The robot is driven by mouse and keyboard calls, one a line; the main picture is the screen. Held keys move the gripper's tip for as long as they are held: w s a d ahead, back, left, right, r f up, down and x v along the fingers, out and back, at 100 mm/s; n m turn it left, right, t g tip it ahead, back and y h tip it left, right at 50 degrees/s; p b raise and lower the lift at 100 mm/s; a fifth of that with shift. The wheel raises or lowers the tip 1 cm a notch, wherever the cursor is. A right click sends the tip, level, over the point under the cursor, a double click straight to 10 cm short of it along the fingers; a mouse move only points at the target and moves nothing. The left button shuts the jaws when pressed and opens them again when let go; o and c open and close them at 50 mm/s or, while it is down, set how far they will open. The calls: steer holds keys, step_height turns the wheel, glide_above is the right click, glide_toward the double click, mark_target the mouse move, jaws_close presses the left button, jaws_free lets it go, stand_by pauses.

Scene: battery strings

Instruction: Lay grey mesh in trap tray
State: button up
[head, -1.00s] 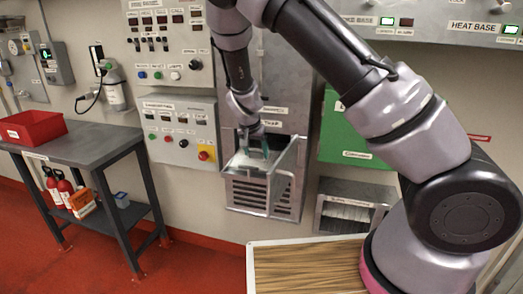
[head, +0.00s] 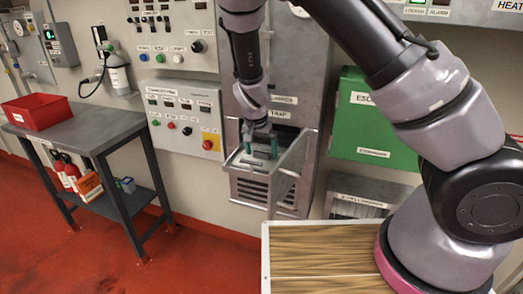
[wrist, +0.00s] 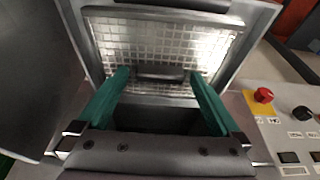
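The grey mesh (wrist: 150,45) is a silvery grid panel with a dark handle bar (wrist: 160,75). In the wrist view it lies within the frame of the trap tray (wrist: 236,62); I cannot tell whether it is fully flat. The trap tray also shows in the head view (head: 292,160), pulled out below the TRAP label. My gripper (wrist: 158,78) has green fingers spread wide, one on each side of the handle, with gaps to it. In the head view my gripper (head: 261,149) is over the tray, and the mesh is hard to make out there.
A vented grille (head: 250,190) sits below the tray. A green box (head: 365,115) hangs on the wall to its right. A wood-topped surface (head: 320,255) stands in front. A bench (head: 85,130) with a red bin (head: 36,112) is at left.

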steer(key=v, duration=1.2)
steer(key=shift+s, duration=0.1)
